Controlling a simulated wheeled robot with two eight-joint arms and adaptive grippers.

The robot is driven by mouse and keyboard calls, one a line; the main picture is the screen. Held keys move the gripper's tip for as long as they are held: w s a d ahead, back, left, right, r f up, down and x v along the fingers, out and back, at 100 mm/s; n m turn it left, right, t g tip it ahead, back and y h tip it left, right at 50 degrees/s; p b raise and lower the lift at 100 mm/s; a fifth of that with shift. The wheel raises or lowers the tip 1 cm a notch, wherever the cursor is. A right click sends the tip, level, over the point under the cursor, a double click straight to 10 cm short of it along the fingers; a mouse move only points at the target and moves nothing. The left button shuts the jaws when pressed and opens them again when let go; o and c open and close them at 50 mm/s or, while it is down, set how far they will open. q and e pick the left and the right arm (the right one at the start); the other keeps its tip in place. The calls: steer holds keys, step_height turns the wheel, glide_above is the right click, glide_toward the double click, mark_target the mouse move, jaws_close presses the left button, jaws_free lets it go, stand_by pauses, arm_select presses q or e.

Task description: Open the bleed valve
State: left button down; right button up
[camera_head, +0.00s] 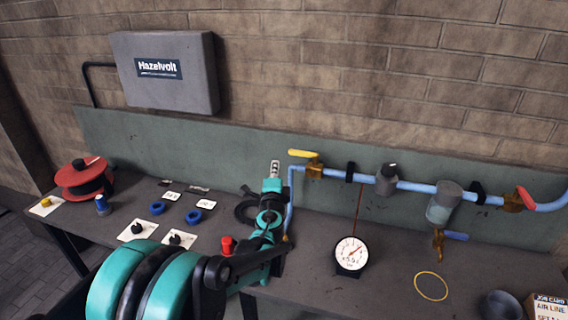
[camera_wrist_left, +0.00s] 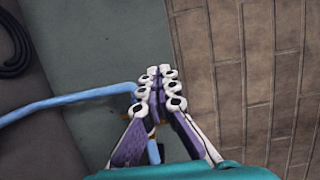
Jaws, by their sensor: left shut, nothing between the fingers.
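A blue pipe (camera_head: 415,188) runs along the backboard with brass valves on it. One valve has a yellow handle (camera_head: 302,153) at the left, and one has a red handle (camera_head: 526,198) at the right. Below a grey and blue bowl (camera_head: 443,208) hangs a small brass valve with a blue handle (camera_head: 455,236) pointing right; no label marks which is the bleed valve. My left gripper (camera_head: 275,169) is shut and empty, fingers pointing up, just left of the yellow handle. In the left wrist view its closed fingertips (camera_wrist_left: 160,72) show near the bend of the pipe (camera_wrist_left: 60,103).
A round gauge (camera_head: 350,255) stands on the bench, with a yellow ring (camera_head: 431,286) to its right. A dark cup (camera_head: 501,305) and a card box (camera_head: 548,306) are at the front right. A red reel (camera_head: 84,178) and blue rings (camera_head: 157,208) lie left. A grey box (camera_head: 165,72) hangs on the wall.

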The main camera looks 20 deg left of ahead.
arm_select(q)
steer(key=s+a, duration=0.2)
steer(key=s, duration=0.1)
steer(key=s+a, duration=0.1)
steer(key=a, duration=0.1)
steer(key=shift+s+f+p, duration=0.15)
steer(key=shift+f+p, duration=0.1)
steer(key=shift+p, duration=0.15)
arm_select(e)
steer(key=shift+w+r, duration=0.4)
steer(key=shift+s, duration=0.1)
arm_select(q)
steer(key=s+d+f+n+g+y+b, duration=0.15)
steer(key=s+n+g, duration=0.25)
steer(key=s+n, duration=0.55)
steer(key=s+d+f+n+g+h, duration=0.2)
steer(key=s+d+f+g+h, duration=0.1)
steer(key=s+d+f, duration=0.3)
steer(key=s+d+f+n+g+h+b, duration=0.1)
steer(key=s+d+f+h, duration=0.4)
steer(key=s+d, duration=0.5)
steer(key=shift+s+d+f+n+g, duration=0.4)
steer(key=shift+s+f+n+g, duration=0.25)
steer(key=shift+s+f+g, duration=0.3)
arm_select(e)
step_height(320, 180, down, 3)
